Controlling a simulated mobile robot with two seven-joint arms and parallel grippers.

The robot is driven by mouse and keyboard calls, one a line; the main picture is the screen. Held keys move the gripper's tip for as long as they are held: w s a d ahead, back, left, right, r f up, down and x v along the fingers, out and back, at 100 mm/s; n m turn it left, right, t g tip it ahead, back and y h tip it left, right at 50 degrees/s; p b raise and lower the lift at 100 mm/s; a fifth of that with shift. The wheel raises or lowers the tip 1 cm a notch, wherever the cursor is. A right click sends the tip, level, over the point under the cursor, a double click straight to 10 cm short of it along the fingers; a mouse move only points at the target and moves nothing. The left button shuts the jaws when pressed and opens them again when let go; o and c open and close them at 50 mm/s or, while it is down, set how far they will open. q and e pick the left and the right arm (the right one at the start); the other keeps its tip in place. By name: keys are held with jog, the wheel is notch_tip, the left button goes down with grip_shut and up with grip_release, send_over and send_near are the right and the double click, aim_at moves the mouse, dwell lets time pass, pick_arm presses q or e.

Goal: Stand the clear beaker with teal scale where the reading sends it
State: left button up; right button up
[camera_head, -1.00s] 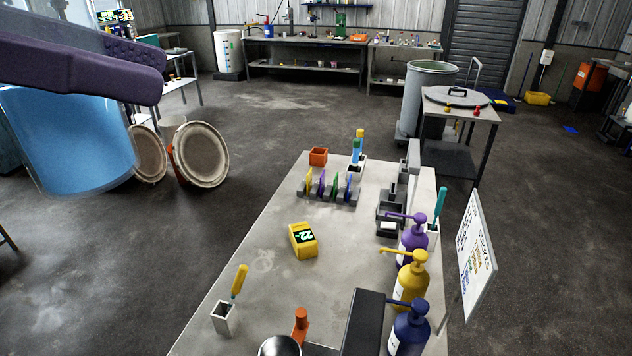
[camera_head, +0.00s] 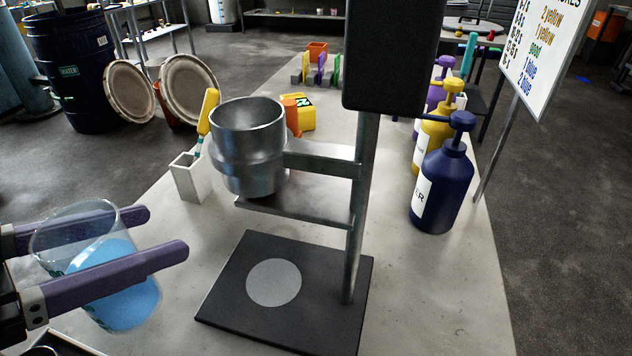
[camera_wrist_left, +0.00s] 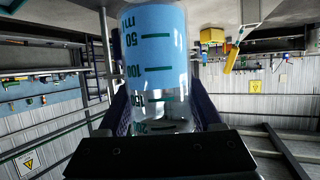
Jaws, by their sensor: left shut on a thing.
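The clear beaker (camera_head: 128,303) holds blue liquid and leans, clear of the bench, at the lower left of the head view. My left gripper (camera_head: 167,232) is shut on it, one purple finger on each side. In the left wrist view, the beaker (camera_wrist_left: 158,60) shows teal marks and numbers. The yellow reading device (camera_head: 302,114) lies behind the metal cup, its display partly hidden. The sign (camera_head: 545,50) at the upper right lists colours and numbers, cut off at the top. My right gripper is out of view.
Right of the beaker is a dark base (camera_head: 235,305) with a grey disc (camera_head: 274,282). Its post (camera_head: 360,210) carries a metal cup (camera_head: 248,150) and black head (camera_head: 390,55). A white holder (camera_head: 189,180) and navy pump bottle (camera_head: 442,190) flank it.

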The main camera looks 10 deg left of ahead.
pick_arm(q)
jog(key=s+d+f+b, duration=0.1)
jog(key=s+f+b, duration=0.1)
jog(key=s+f, duration=0.35)
jog(key=shift+w+d+r+b+x, duration=0.15)
jog(key=shift+r+x, duration=0.4)
jog(key=shift+x, duration=2.55)
jog(key=shift+w+r+b+x, duration=0.1)
jog(key=shift+w+r+x, duration=0.35)
jog(key=shift+x, duration=2.6)
jog(key=shift+w+d+r+b+x, duration=0.1)
jog(key=shift+r+x, duration=0.55)
jog(key=shift+x, duration=2.45)
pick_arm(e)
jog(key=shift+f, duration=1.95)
pick_arm(q)
jog(key=o, duration=1.5)
jog(key=shift+f, duration=0.1)
jog(key=shift+c, duration=0.2)
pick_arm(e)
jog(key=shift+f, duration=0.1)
